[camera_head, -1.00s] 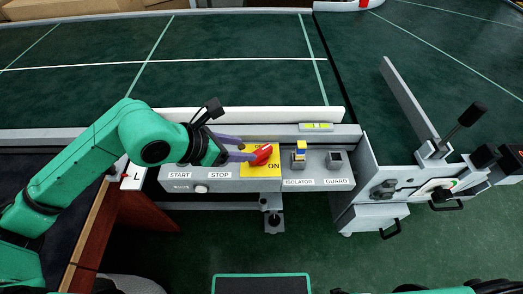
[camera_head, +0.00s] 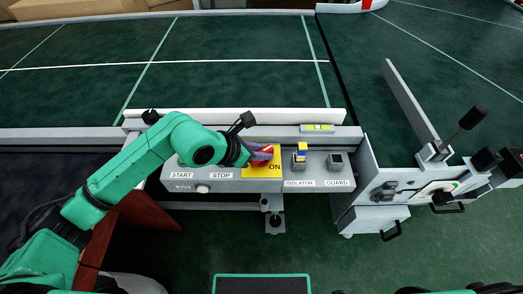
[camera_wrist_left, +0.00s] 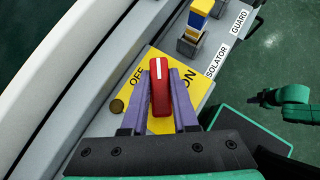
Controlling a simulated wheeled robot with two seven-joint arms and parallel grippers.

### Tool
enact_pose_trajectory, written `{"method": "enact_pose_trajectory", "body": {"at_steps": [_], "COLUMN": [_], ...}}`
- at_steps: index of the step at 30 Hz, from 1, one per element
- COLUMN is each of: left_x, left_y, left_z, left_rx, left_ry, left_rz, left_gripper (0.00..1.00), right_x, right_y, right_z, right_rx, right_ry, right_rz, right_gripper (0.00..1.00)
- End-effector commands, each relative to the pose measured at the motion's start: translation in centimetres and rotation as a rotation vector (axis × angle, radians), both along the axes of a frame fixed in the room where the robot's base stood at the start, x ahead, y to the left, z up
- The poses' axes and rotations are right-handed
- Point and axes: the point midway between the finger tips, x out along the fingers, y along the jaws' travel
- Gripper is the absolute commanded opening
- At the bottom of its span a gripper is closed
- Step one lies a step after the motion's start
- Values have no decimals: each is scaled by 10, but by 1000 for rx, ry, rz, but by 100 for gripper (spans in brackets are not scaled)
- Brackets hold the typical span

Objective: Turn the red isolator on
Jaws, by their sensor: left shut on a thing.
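The red isolator handle (camera_wrist_left: 160,95) stands on a yellow plate (camera_wrist_left: 190,83) marked OFF and ON. In the left wrist view a white mark is on its far end, and it points up the picture between the two words. My left gripper (camera_wrist_left: 165,95) has its purple fingers shut on the handle, one along each side. In the head view the left gripper (camera_head: 262,152) comes from the left and covers most of the handle. The word ON shows at the plate's right; OFF is hidden there.
The grey control panel (camera_head: 240,186) carries START, STOP, ISOLATOR and GUARD labels. Right of the plate stand a blue-and-yellow piece (camera_head: 301,150) and a grey socket (camera_head: 336,158). A rail and the green conveyor (camera_head: 230,80) lie behind. A lever (camera_head: 467,122) stands at right.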

Motion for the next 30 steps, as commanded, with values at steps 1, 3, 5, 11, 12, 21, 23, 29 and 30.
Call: {"method": "enact_pose_trajectory", "body": {"at_steps": [1, 3, 5, 11, 12, 21, 23, 29, 30], "left_x": [0, 0, 0, 1, 1, 2, 1, 1, 1], "left_y": [0, 0, 0, 0, 1, 0, 0, 0, 0], "left_z": [0, -1, -2, -4, -5, -4, -4, -2, -2], "left_rx": [0, 0, 0, -1, 0, -2, -2, -2, -3], "left_ry": [0, 1, 0, -2, -1, -3, -3, -2, -3], "left_rz": [-3, -13, -27, -118, -144, -375, -420, -549, -569], "left_gripper": [0, 0, 0, 0, 0, 0, 0, 0, 0], "right_x": [0, 0, 0, -1, -1, -1, 4, 45, 50], "right_y": [0, 0, 0, 0, 0, 1, 4, 12, 13], "right_z": [-1, -4, -7, -24, -28, -61, -64, -59, -58], "right_rx": [0, 0, 0, 0, 0, 2, 4, 8, 8], "right_ry": [1, 1, 1, 1, 1, 1, 4, -11, -11], "right_rz": [0, 0, 0, 0, 0, 0, -3, -19, -21], "right_gripper": [0, 0, 0, 0, 0, 0, 0, 0, 0]}}
